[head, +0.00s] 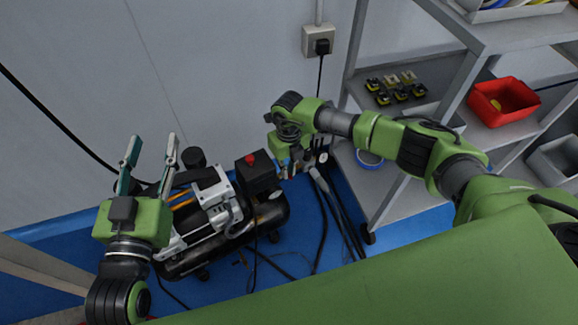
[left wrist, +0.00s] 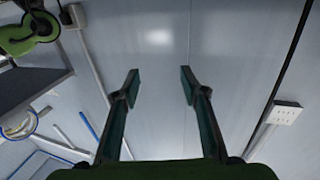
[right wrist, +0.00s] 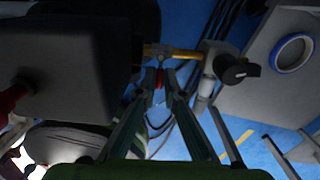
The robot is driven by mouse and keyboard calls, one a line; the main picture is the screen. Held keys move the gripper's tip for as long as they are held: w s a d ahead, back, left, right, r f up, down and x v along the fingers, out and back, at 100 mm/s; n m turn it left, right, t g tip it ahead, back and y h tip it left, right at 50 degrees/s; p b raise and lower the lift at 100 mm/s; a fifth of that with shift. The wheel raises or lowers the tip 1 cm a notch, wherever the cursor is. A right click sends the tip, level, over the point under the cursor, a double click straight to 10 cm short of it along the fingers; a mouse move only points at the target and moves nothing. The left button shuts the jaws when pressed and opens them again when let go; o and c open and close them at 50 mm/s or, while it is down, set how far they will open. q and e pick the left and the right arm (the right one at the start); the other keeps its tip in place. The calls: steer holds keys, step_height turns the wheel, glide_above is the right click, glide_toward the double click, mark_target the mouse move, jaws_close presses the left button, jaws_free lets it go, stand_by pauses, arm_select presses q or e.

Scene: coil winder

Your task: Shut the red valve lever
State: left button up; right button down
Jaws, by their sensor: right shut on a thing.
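The red valve lever (right wrist: 159,80) shows as a small red piece between my right gripper's fingertips in the right wrist view. It sits by a metal valve body on a brass pipe (right wrist: 186,53). My right gripper (right wrist: 160,76) is shut on the lever; the fingers cover most of it, so its exact angle cannot be told. In the head view the right hand hides the lever, beside the compressor's black box (head: 258,178). My left gripper (head: 153,146) is open and empty, raised left of the compressor; the left wrist view (left wrist: 160,85) shows its fingers apart before the wall.
The air compressor (head: 262,215) stands on the blue floor. A red knob (head: 250,159) tops its black box. Black hoses (head: 322,230) run down on the right. A grey shelf (head: 400,200) holds a red bin (head: 503,102) and a blue tape roll (right wrist: 291,52).

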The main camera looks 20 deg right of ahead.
arm_select(q)
steer(key=shift+a+f+g, duration=0.1)
steer(key=shift+f+g, duration=0.2)
steer(key=shift+f, duration=0.35)
arm_select(e)
steer(key=c, duration=2.2)
jaws_free()
steer(key=shift+o, duration=0.2)
steer(key=shift+r, duration=0.1)
step_height(320, 180, up, 12)
